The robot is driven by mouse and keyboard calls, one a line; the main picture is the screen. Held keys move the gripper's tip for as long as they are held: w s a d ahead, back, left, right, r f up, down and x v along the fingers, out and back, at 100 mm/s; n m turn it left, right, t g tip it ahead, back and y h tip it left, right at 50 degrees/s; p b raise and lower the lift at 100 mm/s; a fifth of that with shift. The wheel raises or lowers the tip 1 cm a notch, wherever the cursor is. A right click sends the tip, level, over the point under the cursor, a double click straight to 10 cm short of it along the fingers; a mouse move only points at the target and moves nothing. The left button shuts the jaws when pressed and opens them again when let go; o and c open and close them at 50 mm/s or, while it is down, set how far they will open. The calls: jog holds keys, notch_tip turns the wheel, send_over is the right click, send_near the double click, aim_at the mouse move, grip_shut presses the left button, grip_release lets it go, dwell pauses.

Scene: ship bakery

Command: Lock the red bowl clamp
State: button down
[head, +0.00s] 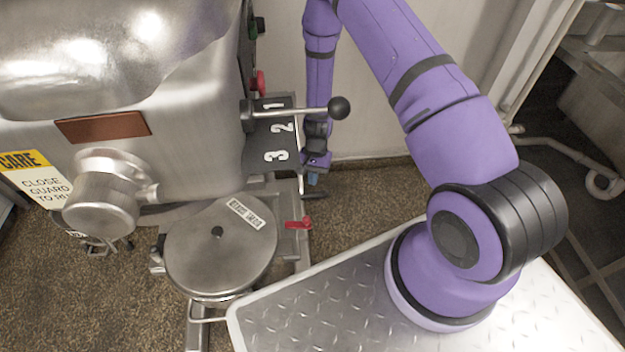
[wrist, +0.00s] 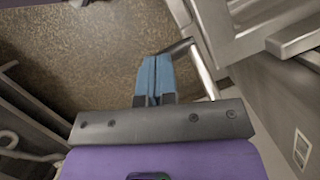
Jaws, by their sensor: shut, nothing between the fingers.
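The red bowl clamp (head: 298,224) is a small red lever at the right side of the covered metal bowl (head: 190,278), under the mixer. It does not show in the wrist view. My gripper (head: 314,179) is beyond the clamp, a little above and right of it in the head view, apart from it. Its blue fingers (wrist: 154,77) are together and empty in the wrist view.
A dark-ended metal handle (wrist: 203,70) passes close beside my fingertips in the wrist view. The mixer's black-knobbed lever (head: 339,108) sticks out above my gripper. The wall (head: 380,130) stands behind; bare floor lies right of the clamp.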

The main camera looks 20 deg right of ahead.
jog(key=s+a+f, duration=0.3)
jog(key=s+f, duration=0.1)
jog(key=f, duration=0.3)
jog(key=shift+s+a+f, duration=0.35)
jog(key=shift+a, duration=0.05)
jog(key=shift+s+m, duration=0.1)
jog(key=shift+m, duration=0.2)
